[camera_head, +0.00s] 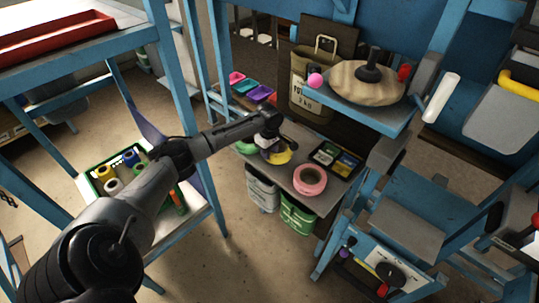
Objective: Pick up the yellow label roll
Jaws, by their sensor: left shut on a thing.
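The yellow label roll (279,157) is at the left part of the grey bench, partly hidden behind my left gripper. My left gripper (272,143) comes in from the left, points down at the roll and is shut on it. I cannot tell whether the roll touches the bench or hangs just above it. My right gripper is not in view.
A pink roll (310,181) lies right of the yellow one, a green roll (245,147) to its left. A black tray (336,158) is behind. A sack (367,83) lies on the blue stand. A green crate (97,180) holds several spools.

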